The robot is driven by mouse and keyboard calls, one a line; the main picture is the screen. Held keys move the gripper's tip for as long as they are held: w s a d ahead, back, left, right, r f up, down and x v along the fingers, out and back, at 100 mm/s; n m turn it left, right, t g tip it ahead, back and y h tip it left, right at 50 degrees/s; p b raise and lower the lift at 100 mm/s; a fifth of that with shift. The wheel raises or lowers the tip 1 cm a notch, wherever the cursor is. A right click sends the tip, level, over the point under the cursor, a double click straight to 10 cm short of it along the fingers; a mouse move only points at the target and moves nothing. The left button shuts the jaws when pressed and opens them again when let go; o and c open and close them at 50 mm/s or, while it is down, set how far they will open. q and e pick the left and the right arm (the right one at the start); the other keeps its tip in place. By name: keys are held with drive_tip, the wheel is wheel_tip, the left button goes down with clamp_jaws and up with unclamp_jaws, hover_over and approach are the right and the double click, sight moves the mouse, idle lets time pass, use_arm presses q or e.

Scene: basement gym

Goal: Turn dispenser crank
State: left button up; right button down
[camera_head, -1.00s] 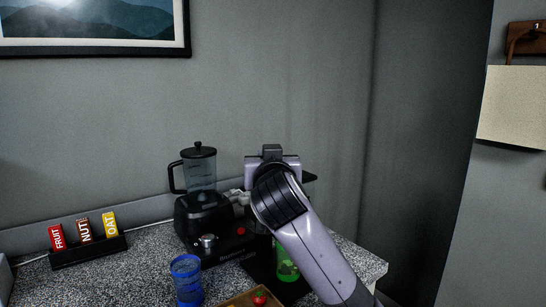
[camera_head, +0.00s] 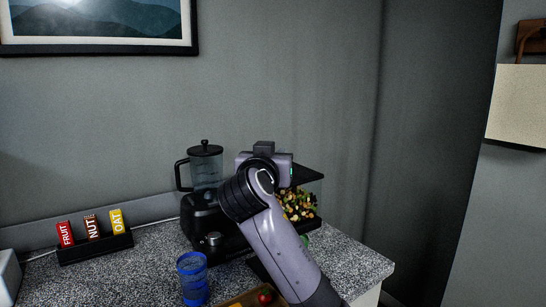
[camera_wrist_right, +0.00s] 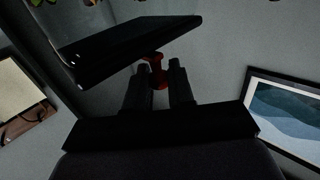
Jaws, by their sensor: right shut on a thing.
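The dispenser (camera_head: 298,204), a black-framed clear bin of colourful mix, stands at the counter's right end, partly behind my right arm. In the right wrist view the dispenser's dark body (camera_wrist_right: 120,50) fills the upper left. The red crank (camera_wrist_right: 156,70) shows at the dispenser's edge, between the dark fingers of my right gripper (camera_wrist_right: 160,82). The right gripper is shut on the crank. In the head view my right forearm and wrist hide the fingers and the crank. My left gripper is in neither view.
A black blender (camera_head: 205,170) stands left of my arm. A blue cup (camera_head: 193,278) is in front of it. A black rack (camera_head: 95,249) holds fruit, nut and oat bars. A wooden tray (camera_head: 238,302) with a red item lies at the bottom edge, close to my arm.

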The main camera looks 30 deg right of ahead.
drive_tip(key=c, duration=1.1)
unclamp_jaws()
drive_tip(key=shift+r, duration=0.3)
drive_tip(key=shift+c, duration=0.2)
drive_tip(key=shift+o, duration=0.2)
drive_tip(key=shift+f, duration=0.1)
drive_tip(key=shift+f, duration=0.1)
drive_tip(key=shift+s+a, duration=0.3)
drive_tip(key=shift+a, duration=0.05)
drive_tip(key=b+v, duration=0.1)
drive_tip(key=v, duration=0.5)
drive_tip(key=shift+s, duration=0.2)
